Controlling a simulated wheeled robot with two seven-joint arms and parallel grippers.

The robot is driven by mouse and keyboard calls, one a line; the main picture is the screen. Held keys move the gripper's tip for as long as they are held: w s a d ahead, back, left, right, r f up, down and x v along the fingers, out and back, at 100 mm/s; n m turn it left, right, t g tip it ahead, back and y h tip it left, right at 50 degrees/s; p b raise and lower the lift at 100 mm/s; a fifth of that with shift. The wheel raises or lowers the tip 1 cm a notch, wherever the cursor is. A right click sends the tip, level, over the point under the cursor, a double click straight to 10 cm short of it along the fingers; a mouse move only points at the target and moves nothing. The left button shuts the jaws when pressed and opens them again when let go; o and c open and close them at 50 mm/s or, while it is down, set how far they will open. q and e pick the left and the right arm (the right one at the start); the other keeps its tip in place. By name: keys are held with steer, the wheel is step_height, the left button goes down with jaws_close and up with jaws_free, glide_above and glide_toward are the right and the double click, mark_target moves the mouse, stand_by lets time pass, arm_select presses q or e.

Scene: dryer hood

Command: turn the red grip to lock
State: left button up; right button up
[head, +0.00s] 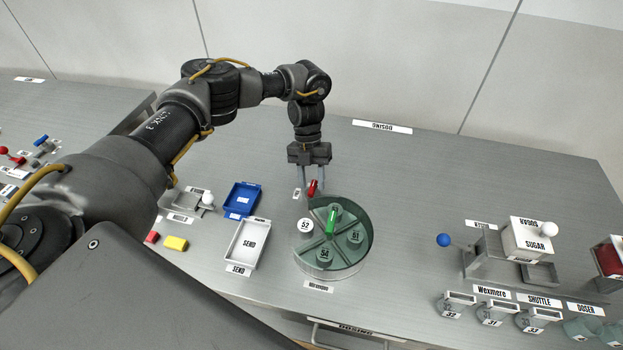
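The red grip (312,187) is a small red piece at the back edge of the round glass-green dryer (359,224). My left gripper (314,183) points down over it. Its two thin fingers are apart, one on each side of the grip, with a visible gap, so it looks open. I cannot tell whether either finger touches the grip. The dryer has a clear wall and dividers, with numbered round pots (325,257) in its compartments and a green handle (333,219) near the middle. My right gripper is not in view.
A white SEND tray (262,236) and a blue tray (256,197) lie left of the dryer. A SUGAR box (530,240) on a metal stand and several numbered containers (489,314) stand to the right. The counter behind the dryer is mostly clear.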

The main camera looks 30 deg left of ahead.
arm_select(q)
steer(key=b+v, duration=0.1)
steer(key=v, duration=0.9)
steer(key=shift+r, duration=0.35)
steer(key=shift+w+a, duration=0.1)
steer(key=shift+w, duration=0.05)
